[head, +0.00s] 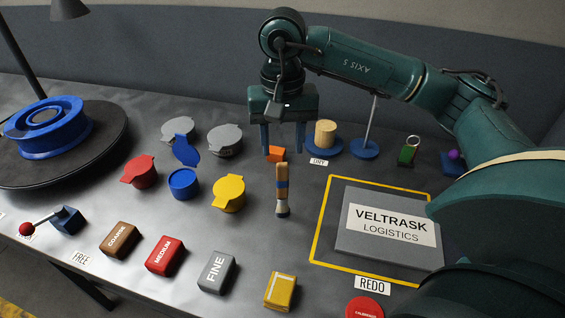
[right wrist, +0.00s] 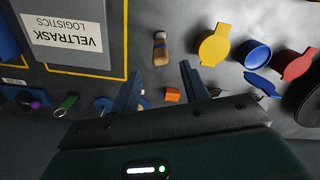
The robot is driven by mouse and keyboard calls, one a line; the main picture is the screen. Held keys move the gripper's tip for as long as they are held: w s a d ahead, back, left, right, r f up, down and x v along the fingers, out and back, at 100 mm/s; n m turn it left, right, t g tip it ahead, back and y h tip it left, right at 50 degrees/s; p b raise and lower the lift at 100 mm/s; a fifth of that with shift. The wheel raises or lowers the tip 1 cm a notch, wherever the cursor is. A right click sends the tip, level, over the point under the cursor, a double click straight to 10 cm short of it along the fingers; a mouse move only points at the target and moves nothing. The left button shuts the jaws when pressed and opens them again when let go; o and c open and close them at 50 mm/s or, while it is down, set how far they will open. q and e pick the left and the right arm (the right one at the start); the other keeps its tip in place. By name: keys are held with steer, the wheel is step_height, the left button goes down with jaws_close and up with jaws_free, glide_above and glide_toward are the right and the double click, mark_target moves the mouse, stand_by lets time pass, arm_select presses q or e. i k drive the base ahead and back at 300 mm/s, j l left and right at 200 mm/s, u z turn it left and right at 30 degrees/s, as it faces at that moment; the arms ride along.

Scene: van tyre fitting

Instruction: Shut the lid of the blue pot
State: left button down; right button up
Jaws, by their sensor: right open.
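The blue pot (head: 183,184) stands on the dark bench among several other pots. Its blue lid (head: 185,150) is tipped up and open behind it. The right wrist view also shows the blue pot (right wrist: 257,55) with the open lid (right wrist: 262,84) beside it. My right gripper (head: 283,150) is open, its fingers pointing down, to the right of the blue pot and above the bench near a small orange block (head: 276,154). In the right wrist view nothing is clearly held between its fingers (right wrist: 161,71). My left gripper is not in view.
A red pot (head: 139,172), a yellow pot (head: 228,194) and grey pots (head: 224,140) crowd around the blue pot. A turntable (head: 60,150) with a blue rim is at left. A grey box (head: 385,260) is at right.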

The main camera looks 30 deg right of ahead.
mark_target(185, 151)
steer(key=k, duration=1)
